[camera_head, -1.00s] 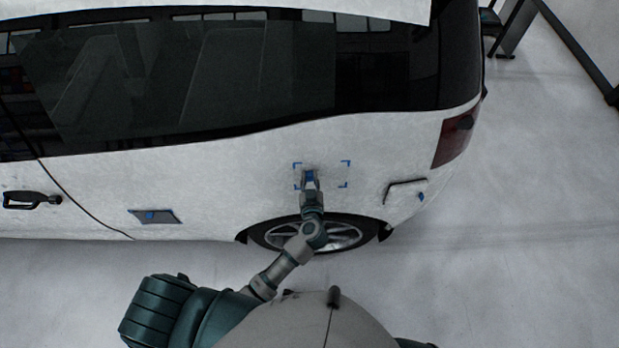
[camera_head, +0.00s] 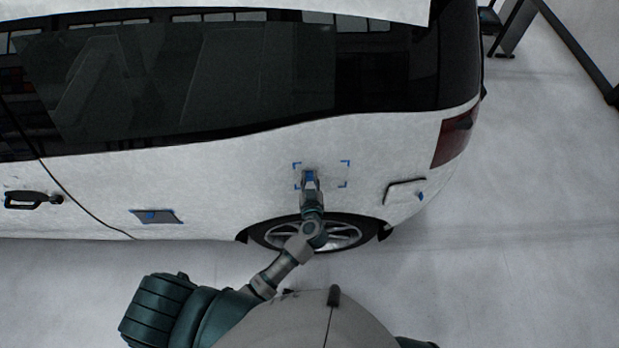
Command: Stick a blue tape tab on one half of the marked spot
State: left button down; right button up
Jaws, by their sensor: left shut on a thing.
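The marked spot (camera_head: 330,175) is a rectangle of blue corner marks on the white car side, above the rear wheel. My left gripper (camera_head: 310,177) is at the left half of the marked spot, shut on a small blue tape tab (camera_head: 310,174). The fingers partly hide the tab. I cannot tell whether the tab touches the panel. My right gripper is not in view.
The white car (camera_head: 230,175) fills most of the view. A grey plate with a blue piece (camera_head: 157,216) is on the lower door panel. The rear wheel (camera_head: 345,232) is below the spot. Clear floor (camera_head: 540,200) lies at right.

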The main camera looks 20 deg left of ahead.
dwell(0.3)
pick_arm(q)
jog(key=c, duration=0.9)
grip_release()
jog(key=shift+d, duration=0.1)
jog(key=v, duration=1.2)
jog(key=s+f+m+g+h+b, duration=0.1)
jog(key=s+f+m+h, duration=0.25)
jog(key=f, duration=1.35)
jog(key=s+f+m+g+h, duration=0.2)
jog(key=s+f+m+h, duration=0.15)
jog(key=f, duration=1.25)
jog(key=s+a+f+g, duration=0.3)
jog(key=s+f, duration=0.3)
jog(key=s, duration=0.3)
jog(key=s+a+f+g+y, duration=0.1)
jog(key=s+a+f+g, duration=0.3)
jog(key=s, duration=0.6)
jog(key=s+a+f+g+y+b, duration=0.1)
jog(key=s+a+f+g, duration=0.2)
jog(key=s+a+f, duration=0.4)
jog(key=shift+s+a+f+g, duration=0.2)
jog(key=shift+s+f+g, duration=0.2)
jog(key=shift+s+f, duration=1.1)
